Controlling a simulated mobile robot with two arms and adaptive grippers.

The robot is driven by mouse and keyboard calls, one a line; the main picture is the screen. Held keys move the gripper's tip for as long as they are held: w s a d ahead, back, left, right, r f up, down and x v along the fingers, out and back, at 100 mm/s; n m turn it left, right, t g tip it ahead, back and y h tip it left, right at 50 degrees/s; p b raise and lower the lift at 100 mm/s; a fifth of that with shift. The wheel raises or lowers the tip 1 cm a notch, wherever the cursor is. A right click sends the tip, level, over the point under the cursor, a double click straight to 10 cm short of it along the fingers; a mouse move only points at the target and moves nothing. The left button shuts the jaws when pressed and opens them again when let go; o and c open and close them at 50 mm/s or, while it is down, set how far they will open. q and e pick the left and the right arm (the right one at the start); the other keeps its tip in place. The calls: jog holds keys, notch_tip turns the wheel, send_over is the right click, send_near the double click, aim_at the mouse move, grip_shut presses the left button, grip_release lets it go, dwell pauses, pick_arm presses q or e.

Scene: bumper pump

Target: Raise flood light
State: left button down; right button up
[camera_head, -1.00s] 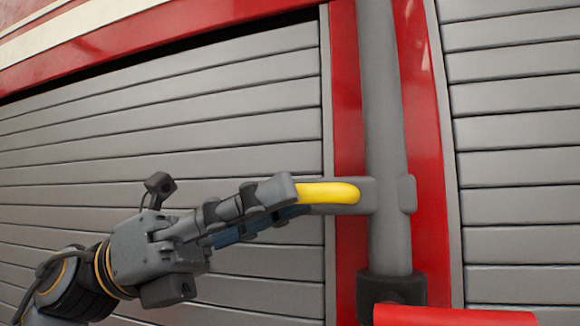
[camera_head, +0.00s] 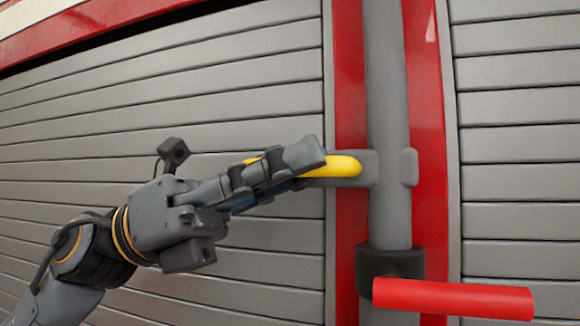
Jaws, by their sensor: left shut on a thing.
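A grey vertical pole (camera_head: 388,110) stands in front of a red upright of the truck body. A yellow handle (camera_head: 336,167) sticks out to the left from a grey bracket (camera_head: 367,169) around the pole. My left gripper (camera_head: 305,163) comes in from the left and is shut on the yellow handle; its fingers hide the handle's left part. The flood light itself is not in view. My right gripper is not in view.
A red bar (camera_head: 455,298) juts right from a dark collar (camera_head: 390,266) low on the pole. Grey slatted shutters (camera_head: 150,120) fill the left, and another shutter (camera_head: 520,150) fills the right.

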pick_arm(q)
notch_tip(320, 180, up, 18)
jog(key=p, duration=0.9)
jog(key=shift+f+p, duration=0.25)
jog(key=shift+p, duration=0.05)
jog(key=c, duration=1.6)
grip_release()
jog(key=shift+f, duration=0.1)
jog(key=shift+v, duration=6.05)
